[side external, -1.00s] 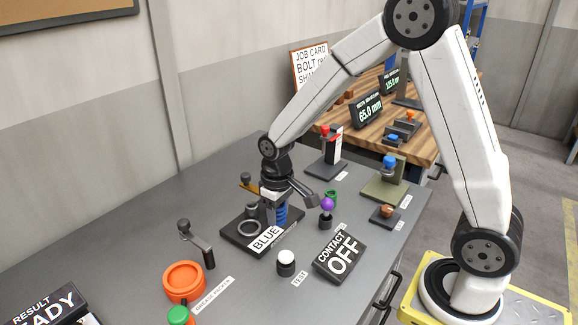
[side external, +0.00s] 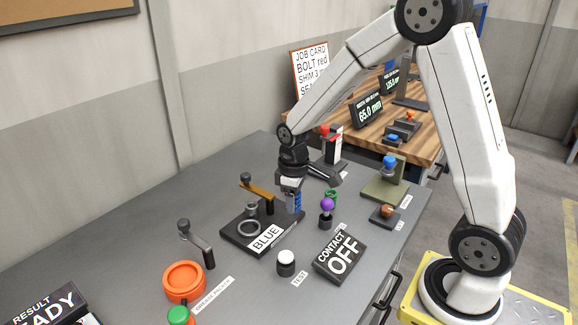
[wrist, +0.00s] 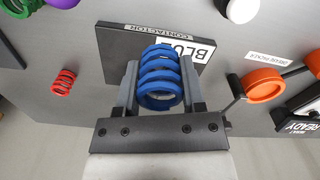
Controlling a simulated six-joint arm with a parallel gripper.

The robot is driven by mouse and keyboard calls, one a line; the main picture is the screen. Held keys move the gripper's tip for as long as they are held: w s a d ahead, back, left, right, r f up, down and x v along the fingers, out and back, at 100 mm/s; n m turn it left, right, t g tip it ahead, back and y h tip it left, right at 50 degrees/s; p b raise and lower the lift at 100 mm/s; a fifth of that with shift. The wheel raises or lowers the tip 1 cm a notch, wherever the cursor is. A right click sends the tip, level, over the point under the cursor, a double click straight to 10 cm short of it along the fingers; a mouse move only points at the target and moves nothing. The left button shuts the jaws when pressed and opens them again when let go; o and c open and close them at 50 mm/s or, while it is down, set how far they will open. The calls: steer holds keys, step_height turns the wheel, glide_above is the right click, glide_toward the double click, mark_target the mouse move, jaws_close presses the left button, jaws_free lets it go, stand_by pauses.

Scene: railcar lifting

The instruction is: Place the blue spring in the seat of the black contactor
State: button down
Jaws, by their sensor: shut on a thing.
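The blue spring (side external: 295,203) is held upright by my gripper (side external: 293,190) near the back right edge of the black contactor (side external: 232,238). In the wrist view, the blue spring (wrist: 160,80) sits between the two grey fingers of my gripper (wrist: 160,88). The contactor plate (wrist: 114,60) lies beyond it, with its "BLUE" label partly covered. In the side view, a round grey ring (side external: 240,233) is on the plate, beside a dark post with a brass-coloured arm (side external: 257,190). I cannot tell whether the spring's lower end touches anything.
A purple-topped knob (side external: 327,204) and a green spring (side external: 332,193) stand close to the right of my gripper. A red spring (wrist: 64,82) shows in the wrist view.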

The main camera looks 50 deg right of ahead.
steer(key=s+d+n, duration=0.1)
steer(key=d+n, duration=0.1)
steer(key=d, duration=0.1)
steer(key=s+d+r+n, duration=0.1)
steer(key=s+d+n, duration=0.1)
steer(key=d+n, duration=0.1)
steer(key=s+d+r+n, duration=0.1)
steer(key=d+n, duration=0.1)
steer(key=d, duration=0.3)
steer(key=shift+s+d+r+n, duration=0.1)
steer(key=shift+s+n, duration=0.1)
steer(key=shift+n, duration=0.2)
steer(key=shift+s+d+r+n, duration=0.1)
steer(key=shift+s+d+n, duration=0.3)
steer(key=shift+d+n, duration=0.25)
steer(key=shift+w, duration=0.1)
glide_toward(306, 195)
steer(key=shift+s+a+f, duration=0.2)
steer(key=shift+s+f, duration=0.3)
steer(key=shift+s+a+f, duration=0.2)
steer(key=shift+s+f, duration=0.25)
steer(key=shift+w+d+f, duration=0.15)
steer(key=shift+w+f, duration=0.25)
steer(key=shift+f, duration=0.05)
